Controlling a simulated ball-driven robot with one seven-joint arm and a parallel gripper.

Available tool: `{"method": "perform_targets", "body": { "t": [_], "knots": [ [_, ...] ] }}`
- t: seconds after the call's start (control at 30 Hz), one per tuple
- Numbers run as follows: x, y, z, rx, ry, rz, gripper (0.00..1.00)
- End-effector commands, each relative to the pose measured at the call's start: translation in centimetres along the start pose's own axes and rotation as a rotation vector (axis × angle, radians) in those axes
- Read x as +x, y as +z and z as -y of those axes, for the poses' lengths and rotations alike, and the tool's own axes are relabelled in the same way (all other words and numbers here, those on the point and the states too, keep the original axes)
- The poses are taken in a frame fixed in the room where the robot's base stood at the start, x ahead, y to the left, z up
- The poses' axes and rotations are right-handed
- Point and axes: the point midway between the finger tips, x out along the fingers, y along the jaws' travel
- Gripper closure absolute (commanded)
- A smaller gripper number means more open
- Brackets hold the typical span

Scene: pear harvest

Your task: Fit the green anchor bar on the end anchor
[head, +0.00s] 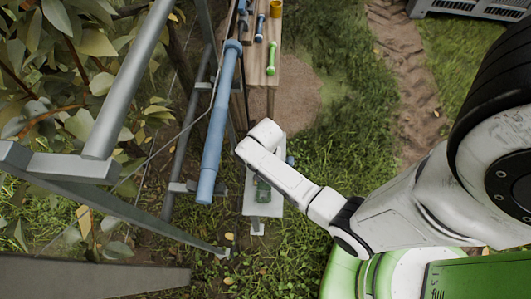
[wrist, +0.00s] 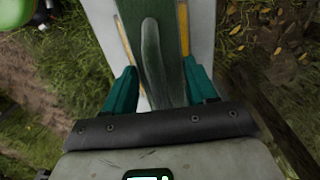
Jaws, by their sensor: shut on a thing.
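A dark green piece with a paler grey-green raised bar (wrist: 153,50) along it fills the middle of the wrist view. My gripper (wrist: 162,88) has its two teal fingers on either side of this green piece and is shut on it. In the head view, a dark green piece (head: 263,190) shows beside my forearm, over a pale narrow plate (head: 250,207). My gripper is hidden there behind my arm. A small bright green bar with thick ends (head: 271,58) lies on the wooden bench. I cannot tell which part is the end anchor.
The wooden bench (head: 268,85) also holds a small blue bar (head: 259,27) and a yellow piece (head: 276,8). A long blue bar (head: 218,125) and grey metal frame (head: 130,80) stand left of my arm, near leafy branches (head: 50,90). Grass lies open to the right of the bench.

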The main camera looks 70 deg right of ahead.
Motion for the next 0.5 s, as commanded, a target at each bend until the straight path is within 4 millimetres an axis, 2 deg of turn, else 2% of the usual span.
{"method": "perform_targets", "body": {
  "t": [0.5],
  "knots": [
    [0.59,-0.02,0.02,0.000,0.000,-0.001,0.76]
  ]
}}
